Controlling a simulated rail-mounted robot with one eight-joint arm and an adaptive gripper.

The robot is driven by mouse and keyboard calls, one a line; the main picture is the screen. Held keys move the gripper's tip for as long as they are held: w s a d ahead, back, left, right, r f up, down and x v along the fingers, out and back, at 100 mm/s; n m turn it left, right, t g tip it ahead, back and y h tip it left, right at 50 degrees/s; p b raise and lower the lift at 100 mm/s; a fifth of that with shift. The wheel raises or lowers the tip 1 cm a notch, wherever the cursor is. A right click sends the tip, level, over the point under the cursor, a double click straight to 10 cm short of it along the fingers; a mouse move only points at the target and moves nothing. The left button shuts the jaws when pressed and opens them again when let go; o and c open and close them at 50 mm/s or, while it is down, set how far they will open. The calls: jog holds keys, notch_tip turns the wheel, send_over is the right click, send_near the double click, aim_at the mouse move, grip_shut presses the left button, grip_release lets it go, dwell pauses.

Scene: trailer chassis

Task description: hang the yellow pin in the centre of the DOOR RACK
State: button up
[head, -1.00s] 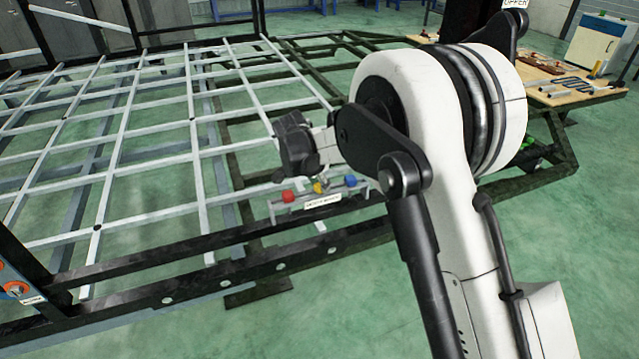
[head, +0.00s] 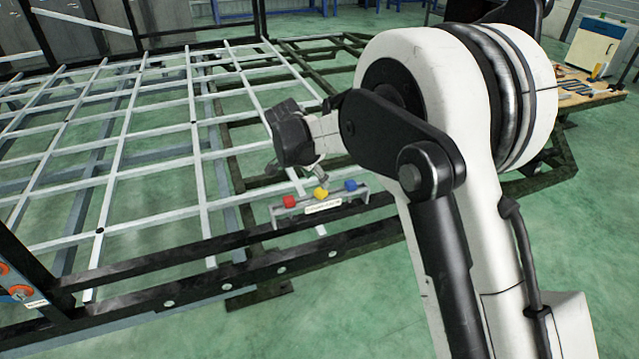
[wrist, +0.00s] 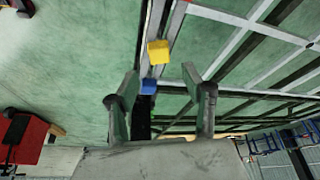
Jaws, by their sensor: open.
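The door rack (head: 320,208) is a small grey bar with a white label, mounted by the dark frame rail in the head view. The yellow pin (head: 321,192) sits at its centre, between a red pin (head: 289,202) on the left and a blue pin (head: 351,185) on the right. My gripper (head: 320,172) is above the rack, apart from the yellow pin. In the wrist view my gripper (wrist: 160,70) is open and empty. The yellow pin (wrist: 158,52) shows just beyond the fingertips, with the blue pin (wrist: 149,86) between the fingers' outlines. How the yellow pin is seated is too small to tell.
The grey lattice of the chassis (head: 150,130) spreads to the left and behind the rack. A dark rail (head: 250,240) runs below it. A wooden table (head: 590,98) with tools stands at the far right. Green floor in front is clear.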

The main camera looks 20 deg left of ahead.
jog(key=p+v, duration=0.1)
jog(key=v, duration=0.6)
jog(key=shift+r, duration=0.15)
jog(key=s+d+r+n+y, duration=0.1)
jog(key=s+d+r, duration=0.3)
jog(key=d, duration=0.5)
jog(key=s+d+r+n, duration=0.1)
jog(key=s+d+r, duration=0.1)
jog(key=d+r, duration=0.6)
jog(key=s+d+r+n+y, duration=0.1)
jog(key=s+d+r, duration=0.2)
jog(key=d, duration=0.8)
jog(key=s+d+f+n+t, duration=0.1)
jog(key=s+d+f, duration=0.1)
jog(key=s+d, duration=0.7)
jog(key=s+d+f+n+t, duration=0.1)
jog(key=s+d+f+t, duration=0.1)
jog(key=s+d, duration=0.6)
jog(key=s, duration=0.3)
jog(key=shift+s+d+n, duration=0.3)
jog(key=shift+s+d, duration=0.1)
